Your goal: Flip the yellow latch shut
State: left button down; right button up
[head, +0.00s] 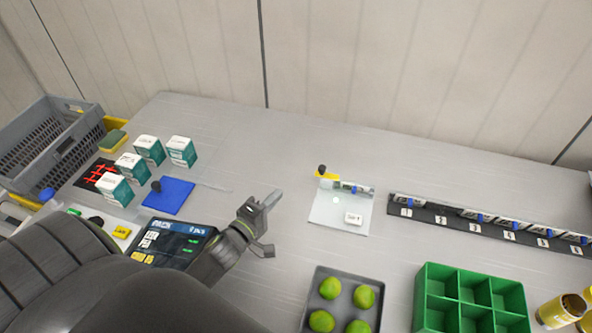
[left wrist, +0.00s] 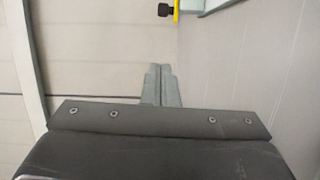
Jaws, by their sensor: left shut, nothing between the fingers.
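The yellow latch (head: 328,176), with a black knob on its end, sits at the back left corner of a pale plate (head: 327,215). A small white block lies on this plate. A sliver of the yellow latch (left wrist: 177,8) and its black knob show at the top edge of the left wrist view. My left gripper (head: 273,198) is shut and empty, to the left of the plate and apart from the latch. Its closed fingertips show in the left wrist view (left wrist: 160,70). My right gripper is not in view.
A dark tray (head: 342,298) with green fruit and a green divided crate (head: 421,300) stand in front. A dark numbered strip (head: 455,225) lies to the right. A blue pad (head: 170,198), several boxes and a grey basket (head: 50,135) are left. The table behind the plate is clear.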

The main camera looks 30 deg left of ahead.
pick_arm(q)
jog(key=w, duration=0.9)
jog(key=shift+w+d+f, duration=0.2)
jog(key=shift+w+d, duration=0.05)
jog(key=shift+d, duration=0.05)
jog(key=shift+w+d+f+b, duration=0.1)
jog(key=shift+w+d+b, duration=0.2)
jog(key=shift+w+d, duration=1.15)
jog(key=shift+d, duration=0.05)
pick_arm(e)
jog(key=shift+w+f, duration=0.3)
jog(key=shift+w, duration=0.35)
